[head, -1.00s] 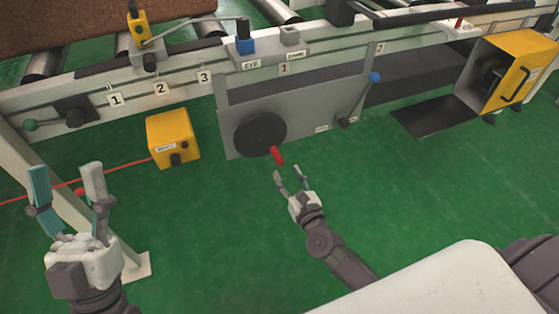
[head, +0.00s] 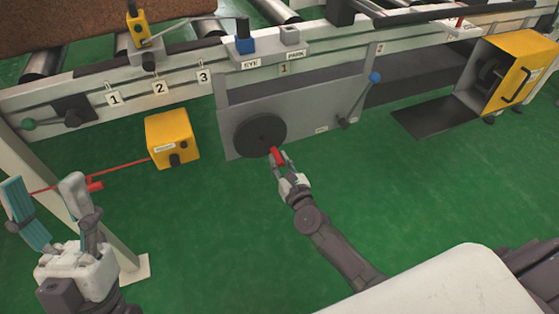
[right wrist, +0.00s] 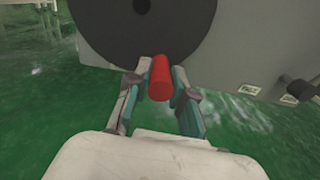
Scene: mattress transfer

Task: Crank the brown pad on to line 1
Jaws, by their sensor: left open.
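The brown pad (head: 95,22) lies on rollers at the top left of the head view, partly cut off by the frame. A dark crank wheel (head: 259,133) is on the grey panel, with a red handle (head: 277,157) at its lower right. My right gripper (head: 281,165) is at the handle, with a finger on each side of it. The right wrist view shows the red handle (right wrist: 160,78) between the fingertips; whether both press on it is unclear. My left gripper (head: 45,195) is open and empty at the lower left. Line tag 1 (head: 115,99) hangs on the rail.
Tags 2 (head: 160,87) and 3 (head: 204,76) are right of tag 1. A yellow box (head: 172,138) stands on the green floor left of the panel. A blue-knobbed lever (head: 375,77) is right of the wheel. A yellow cabinet (head: 520,65) stands open at the right.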

